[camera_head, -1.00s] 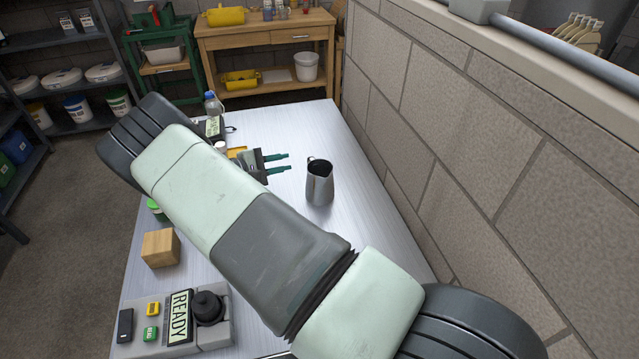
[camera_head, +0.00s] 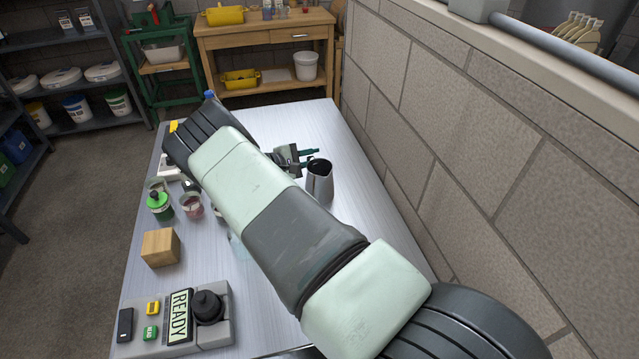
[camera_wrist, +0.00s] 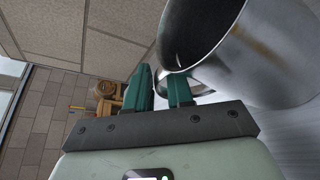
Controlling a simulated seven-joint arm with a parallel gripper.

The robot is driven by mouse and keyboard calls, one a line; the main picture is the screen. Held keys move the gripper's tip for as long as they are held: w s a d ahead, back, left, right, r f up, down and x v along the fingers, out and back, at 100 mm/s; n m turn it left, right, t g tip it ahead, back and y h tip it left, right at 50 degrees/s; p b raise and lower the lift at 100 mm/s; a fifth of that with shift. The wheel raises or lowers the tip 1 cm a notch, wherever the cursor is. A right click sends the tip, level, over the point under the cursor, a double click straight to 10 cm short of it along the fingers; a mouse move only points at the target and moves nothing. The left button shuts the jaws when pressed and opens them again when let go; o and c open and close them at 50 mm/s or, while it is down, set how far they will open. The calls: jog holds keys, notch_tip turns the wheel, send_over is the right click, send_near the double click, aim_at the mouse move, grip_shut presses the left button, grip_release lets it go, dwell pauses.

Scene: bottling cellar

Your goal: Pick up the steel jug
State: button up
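The steel jug (camera_head: 321,185) stands upright on the table, partly hidden behind my arm in the head view. In the wrist view the jug (camera_wrist: 258,50) fills the upper right, with its dark open mouth and its handle showing. My gripper (camera_head: 311,156) is at the jug's far left side, close to its rim. In the wrist view my gripper's green fingers (camera_wrist: 163,82) are apart, with a narrow gap. The right finger overlaps the jug's handle, and part of the handle shows in the gap. I cannot tell whether they touch.
On the table (camera_head: 330,125) are a wooden block (camera_head: 160,248), a green-capped jar (camera_head: 159,204), a reddish glass (camera_head: 192,205) and a control box with a READY sign (camera_head: 180,317). A block wall (camera_head: 430,130) runs along the right. The table's far end is clear.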

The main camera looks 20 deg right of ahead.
jog(key=shift+c, duration=0.2)
grip_shut()
dwell(1.2)
